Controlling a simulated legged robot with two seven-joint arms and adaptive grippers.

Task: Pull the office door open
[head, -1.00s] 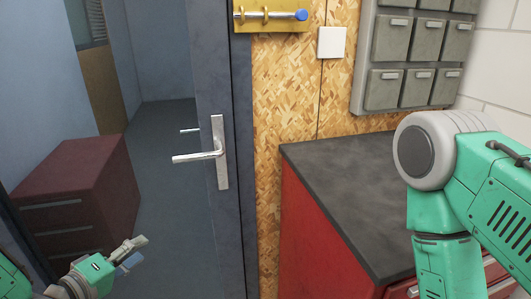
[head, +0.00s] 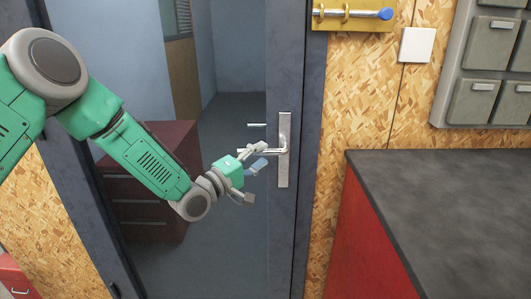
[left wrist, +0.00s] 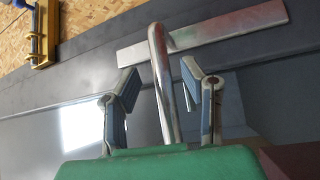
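The office door (head: 292,60) is a dark grey frame with a large glass pane; it looks closed. Its silver lever handle (head: 268,151) sits on an upright metal plate on the door's right side. My left gripper (head: 255,180) is at the handle. In the left wrist view the handle's lever (left wrist: 163,85) runs between the two open fingers (left wrist: 163,100), with a gap visible on each side. The handle plate (left wrist: 205,33) lies beyond the fingertips. My right gripper is not in view.
A red cabinet with a dark worktop (head: 440,200) stands right of the door. A brass bolt with a blue knob (head: 352,14) and a white switch (head: 418,45) are on the chipboard wall. Grey bins (head: 490,75) hang at the upper right. A dark red drawer unit (head: 150,205) shows through the glass.

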